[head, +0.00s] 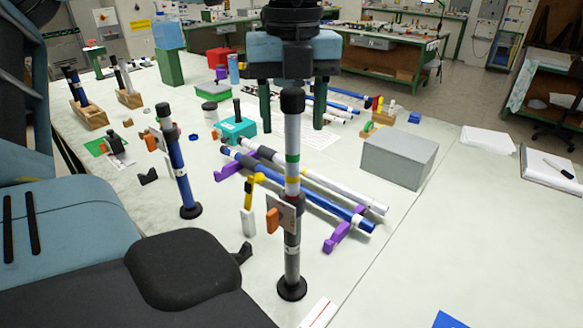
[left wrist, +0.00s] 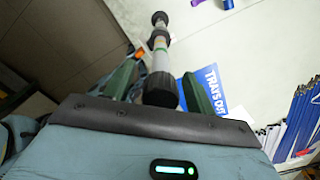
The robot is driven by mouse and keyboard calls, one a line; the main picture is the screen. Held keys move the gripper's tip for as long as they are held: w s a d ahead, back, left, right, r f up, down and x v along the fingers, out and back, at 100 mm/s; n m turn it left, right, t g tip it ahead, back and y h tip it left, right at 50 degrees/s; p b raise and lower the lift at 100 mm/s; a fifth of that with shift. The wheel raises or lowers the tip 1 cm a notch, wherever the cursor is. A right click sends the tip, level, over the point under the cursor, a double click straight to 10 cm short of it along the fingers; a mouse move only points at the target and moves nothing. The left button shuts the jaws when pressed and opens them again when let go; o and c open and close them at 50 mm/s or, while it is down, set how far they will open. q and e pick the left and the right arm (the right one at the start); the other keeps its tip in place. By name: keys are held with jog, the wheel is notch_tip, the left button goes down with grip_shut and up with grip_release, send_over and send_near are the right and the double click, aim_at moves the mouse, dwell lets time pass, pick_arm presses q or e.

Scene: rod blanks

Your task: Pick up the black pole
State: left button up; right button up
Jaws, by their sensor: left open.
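A grey pole with black cap, black collars and coloured bands (head: 292,135) stands upright on a round black base in the head view; no wholly black pole shows. In the left wrist view the pole (left wrist: 160,60) runs between the fingers. My left gripper (head: 292,122) points down over its top, one green finger on each side. It also shows in the left wrist view (left wrist: 160,72), open, with a gap beside the pole. The pole's foot is on the table. My right gripper is not in view.
A blue pole (head: 180,170) stands to the left. Blue and white rods (head: 310,190) lie on purple rests behind the grey pole. A grey box (head: 399,158) is to the right. The table (head: 440,225) is mostly clear at the front right.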

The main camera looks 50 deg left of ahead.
pick_arm(q)
grip_shut()
jog(key=shift+r, duration=0.1)
dwell(0.3)
